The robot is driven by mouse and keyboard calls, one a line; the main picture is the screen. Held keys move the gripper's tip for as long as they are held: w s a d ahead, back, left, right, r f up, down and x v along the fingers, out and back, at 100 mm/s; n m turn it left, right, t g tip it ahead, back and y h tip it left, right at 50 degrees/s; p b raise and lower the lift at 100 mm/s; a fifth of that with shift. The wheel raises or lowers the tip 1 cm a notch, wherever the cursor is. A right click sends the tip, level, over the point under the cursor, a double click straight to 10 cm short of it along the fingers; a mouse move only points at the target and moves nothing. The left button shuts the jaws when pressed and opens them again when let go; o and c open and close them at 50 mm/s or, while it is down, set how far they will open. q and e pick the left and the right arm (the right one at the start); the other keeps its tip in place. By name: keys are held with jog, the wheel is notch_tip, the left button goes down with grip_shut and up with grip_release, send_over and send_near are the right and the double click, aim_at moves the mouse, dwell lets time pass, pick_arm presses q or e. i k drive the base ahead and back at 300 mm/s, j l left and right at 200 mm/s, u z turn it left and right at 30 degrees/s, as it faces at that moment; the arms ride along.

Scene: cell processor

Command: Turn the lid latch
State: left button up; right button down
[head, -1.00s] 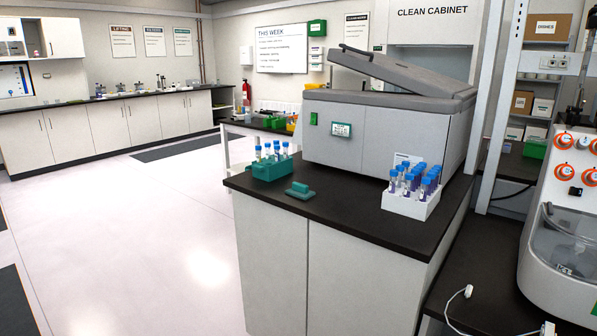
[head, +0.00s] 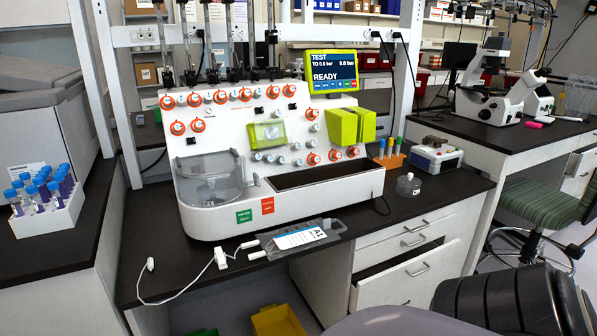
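The white cell processor (head: 280,140) stands on the dark bench in the head view, with several orange-ringed knobs on its face. A clear rounded lid (head: 212,178) covers the chamber at its lower left and looks closed. A small pale piece (head: 256,180) at the lid's right edge may be the latch; its position is too small to read. The screen (head: 333,72) in a yellow-green frame shows "TEST" and "READY". Neither of my grippers is in view.
A labelled clear bag (head: 299,238) with white-ended tubing lies along the bench's front edge. A white rack of blue-capped tubes (head: 62,215) stands at left. A small clear bottle (head: 408,185) and an orange tube rack (head: 389,160) stand right of the processor. One drawer (head: 408,275) is partly open.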

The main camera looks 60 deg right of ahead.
aim_at(256, 177)
jog(key=z, duration=1.65)
jog(key=i+l, duration=0.2)
jog(key=l, duration=0.15)
jog(key=i+l, duration=0.25)
jog(key=l+u, duration=0.05)
jog(key=l, duration=0.05)
